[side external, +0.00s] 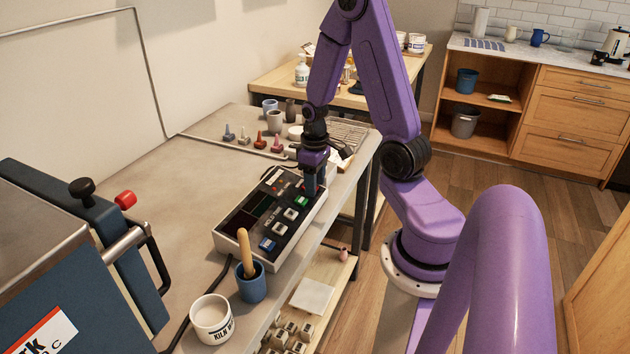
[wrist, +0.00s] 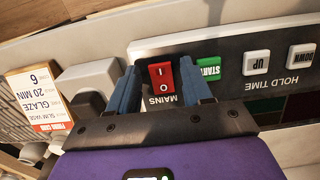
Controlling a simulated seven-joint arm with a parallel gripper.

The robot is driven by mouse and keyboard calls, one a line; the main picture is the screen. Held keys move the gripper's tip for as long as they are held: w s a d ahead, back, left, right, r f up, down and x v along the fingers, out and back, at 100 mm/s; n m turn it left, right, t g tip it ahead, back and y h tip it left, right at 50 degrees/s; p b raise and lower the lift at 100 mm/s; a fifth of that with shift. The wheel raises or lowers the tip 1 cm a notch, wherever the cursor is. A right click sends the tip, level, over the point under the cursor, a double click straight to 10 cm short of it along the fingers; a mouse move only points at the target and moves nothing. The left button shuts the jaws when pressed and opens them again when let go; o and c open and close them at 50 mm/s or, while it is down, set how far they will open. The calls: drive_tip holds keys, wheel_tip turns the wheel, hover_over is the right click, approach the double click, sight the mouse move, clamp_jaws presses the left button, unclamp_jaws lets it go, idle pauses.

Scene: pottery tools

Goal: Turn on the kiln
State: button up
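The kiln (side external: 75,240) is the blue metal body at the lower left of the side view. Its control box (side external: 227,243) lies on the bench, with dark displays and coloured buttons. In the wrist view the red MAINS rocker switch (wrist: 162,76), marked I and O, is on the box, beside the green START button (wrist: 208,70). My gripper (wrist: 160,90) is open; its two blue fingers stand either side of the red switch, with small gaps. In the side view my gripper (side external: 313,185) is down at the box's far end. I cannot tell which way the rocker is tilted.
Hold-time UP (wrist: 256,62) and DOWN (wrist: 301,57) buttons lie right of START. A firing card (wrist: 42,97) reads glaze, 20 min, 6. A blue cup (side external: 251,286) with a wooden tool and a white pot (side external: 211,322) stand near the box. Bench left of the box is clear.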

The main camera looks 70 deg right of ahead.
clamp_jaws()
drive_tip(key=shift+s+a+t, duration=0.1)
drive_tip(key=shift+a+t, duration=0.05)
drive_tip(key=shift+t, duration=0.35)
drive_tip(key=shift+f, duration=0.1)
drive_tip(key=shift+t, duration=0.3)
drive_tip(key=shift+o, duration=1.2)
unclamp_jaws()
